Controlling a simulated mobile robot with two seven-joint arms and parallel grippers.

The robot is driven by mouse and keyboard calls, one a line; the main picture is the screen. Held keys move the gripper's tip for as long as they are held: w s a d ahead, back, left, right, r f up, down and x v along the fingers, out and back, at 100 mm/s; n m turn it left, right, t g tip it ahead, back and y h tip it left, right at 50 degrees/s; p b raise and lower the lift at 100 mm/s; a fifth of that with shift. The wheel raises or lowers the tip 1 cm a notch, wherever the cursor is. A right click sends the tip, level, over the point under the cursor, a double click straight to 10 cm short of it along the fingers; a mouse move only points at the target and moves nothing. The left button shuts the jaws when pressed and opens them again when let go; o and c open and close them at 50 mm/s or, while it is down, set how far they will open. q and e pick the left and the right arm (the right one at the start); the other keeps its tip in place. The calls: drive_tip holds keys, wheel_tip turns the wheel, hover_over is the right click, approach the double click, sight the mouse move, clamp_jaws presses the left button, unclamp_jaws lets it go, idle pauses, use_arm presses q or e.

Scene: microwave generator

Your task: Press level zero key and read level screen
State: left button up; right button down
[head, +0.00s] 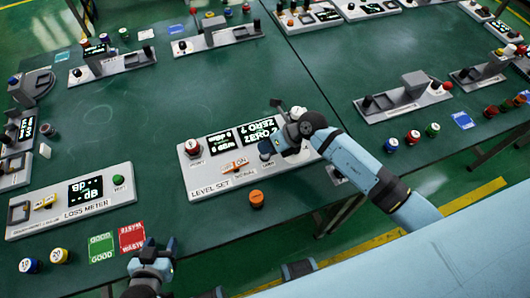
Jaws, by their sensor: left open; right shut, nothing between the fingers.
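The level set unit (210,187) stands at the middle of the green table's near edge. Its two screens, a smaller left one (219,143) and a larger right one (258,132), are lit; the larger shows text that looks like "ZERO?", upside down. A dark key (265,147) sits below the larger screen, its label too small to read surely. My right gripper (280,145) is shut and empty over the unit's right part, close beside that key; contact cannot be told. It hides part of the unit's right end. My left gripper (158,247) is open and empty at the table's near edge.
A loss meter (70,208) stands at left, with green (101,247) and red (131,236) cards in front of it. An orange knob-like piece (257,198) stands just before the level set unit. Other units line the far and right sides; the table's middle is clear.

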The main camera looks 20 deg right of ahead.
use_arm(q)
drive_tip(key=shift+f, duration=0.3)
use_arm(e)
drive_tip(key=shift+f, duration=0.55)
use_arm(q)
drive_tip(key=shift+r, duration=0.1)
use_arm(e)
drive_tip(key=shift+r, duration=0.1)
use_arm(q)
drive_tip(key=shift+r+p, duration=0.7)
drive_tip(key=shift+r, duration=0.25)
use_arm(e)
drive_tip(key=shift+r, duration=0.9)
drive_tip(key=shift+r, duration=0.1)
use_arm(q)
wheel_tip(320, 180, up, 5)
drive_tip(key=p, duration=0.4)
drive_tip(key=shift+f+p, duration=0.2)
drive_tip(key=shift+p, duration=0.1)
use_arm(e)
wheel_tip(320, 180, up, 5)
use_arm(q)
drive_tip(key=shift+f, duration=0.3)
drive_tip(key=shift+a+r, duration=0.1)
